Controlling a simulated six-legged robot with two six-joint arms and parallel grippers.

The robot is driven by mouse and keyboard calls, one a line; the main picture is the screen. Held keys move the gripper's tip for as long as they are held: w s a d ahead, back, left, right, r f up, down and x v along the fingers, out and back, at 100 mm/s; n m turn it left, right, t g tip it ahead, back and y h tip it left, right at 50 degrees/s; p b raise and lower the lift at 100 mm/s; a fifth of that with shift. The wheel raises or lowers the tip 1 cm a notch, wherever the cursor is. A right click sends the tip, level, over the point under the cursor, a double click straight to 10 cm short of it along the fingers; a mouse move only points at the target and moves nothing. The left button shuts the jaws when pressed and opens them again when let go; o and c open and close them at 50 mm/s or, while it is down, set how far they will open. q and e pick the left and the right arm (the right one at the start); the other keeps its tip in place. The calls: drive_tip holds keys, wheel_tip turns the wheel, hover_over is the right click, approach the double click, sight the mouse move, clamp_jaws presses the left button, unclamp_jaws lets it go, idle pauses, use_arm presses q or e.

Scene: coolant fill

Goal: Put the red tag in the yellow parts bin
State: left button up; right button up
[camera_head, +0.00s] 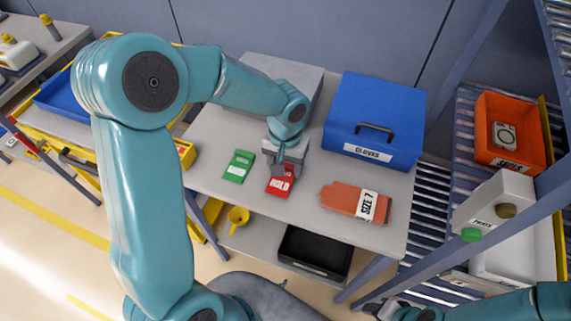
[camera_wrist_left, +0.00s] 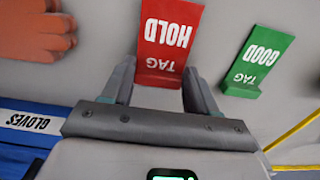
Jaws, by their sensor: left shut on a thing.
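The red tag (camera_head: 279,187), marked HOLD, is at the middle of the grey table. My left gripper (camera_head: 285,164) reaches down to it and is shut on its edge. In the left wrist view the red tag (camera_wrist_left: 168,38) sits between the two fingers of my left gripper (camera_wrist_left: 160,84). A small yellow bin (camera_head: 186,152) with a pale label stands at the table's left edge, partly hidden by my left arm; its inside is hard to see. My right gripper (camera_head: 384,309) shows only in part at the bottom right, and its jaws are unclear.
A green tag (camera_head: 239,166), marked GOOD, lies left of the red one. Orange gloves (camera_head: 345,199) lie to the right, and a blue glove box (camera_head: 375,115) stands behind them. A black tray (camera_head: 315,253) and a yellow funnel (camera_head: 238,217) are on the lower shelf.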

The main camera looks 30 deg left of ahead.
use_arm(q)
drive_tip(key=shift+f, duration=0.4)
drive_tip(key=shift+f, duration=0.15)
drive_tip(key=o, duration=1)
